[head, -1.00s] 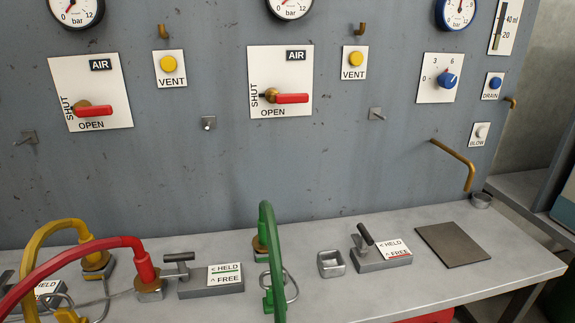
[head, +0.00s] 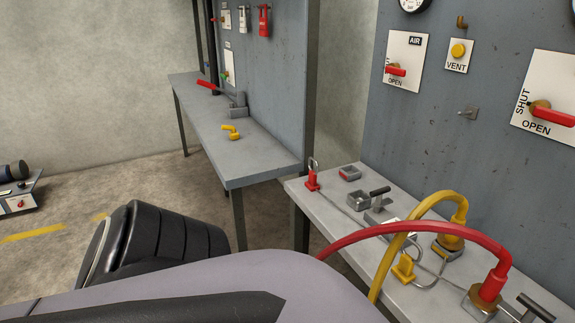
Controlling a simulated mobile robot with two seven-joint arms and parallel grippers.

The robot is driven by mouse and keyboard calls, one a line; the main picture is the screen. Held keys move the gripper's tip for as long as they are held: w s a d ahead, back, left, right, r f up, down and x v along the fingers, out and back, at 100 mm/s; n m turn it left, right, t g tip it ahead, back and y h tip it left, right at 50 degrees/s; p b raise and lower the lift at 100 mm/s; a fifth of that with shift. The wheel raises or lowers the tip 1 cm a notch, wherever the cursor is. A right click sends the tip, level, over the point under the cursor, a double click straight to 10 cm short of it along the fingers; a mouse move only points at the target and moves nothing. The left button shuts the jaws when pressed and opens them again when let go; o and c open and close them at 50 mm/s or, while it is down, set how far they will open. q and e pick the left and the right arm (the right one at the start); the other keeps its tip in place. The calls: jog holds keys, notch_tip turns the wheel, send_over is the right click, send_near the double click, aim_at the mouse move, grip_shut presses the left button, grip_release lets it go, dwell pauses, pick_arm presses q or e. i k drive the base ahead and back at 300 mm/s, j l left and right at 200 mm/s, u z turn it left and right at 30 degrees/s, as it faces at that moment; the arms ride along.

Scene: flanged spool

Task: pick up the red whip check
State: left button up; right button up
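A small red piece with a metal ring on top (head: 312,180) stands at the left end of the near bench. It looks like an end of the red whip check, and a thin grey cable runs from it along the bench top toward the right. The cable's far end is hard to follow behind the hoses. A red hose (head: 410,230) arches over the bench from a brass fitting on the right; its left end is hidden behind my arm. My arm fills the bottom foreground. Neither gripper shows.
A yellow hose (head: 400,235) and a yellow piece (head: 404,267) are close to the red hose. A small open metal box (head: 349,173) and a clamp lever (head: 379,193) stand near the red piece. Another bench (head: 210,110) stands behind, beyond a gap.

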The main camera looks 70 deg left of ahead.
aim_at(311, 184)
jog(key=u, duration=2)
jog(key=i+j+z, duration=0.1)
jog(key=j, duration=0.25)
jog(key=i+j+z, duration=0.1)
jog(key=i+j, duration=0.25)
jog(key=i+j+z, duration=0.1)
jog(key=j, duration=0.3)
jog(key=i+j+z, duration=0.1)
jog(key=i+j, duration=0.15)
jog(key=j, duration=0.15)
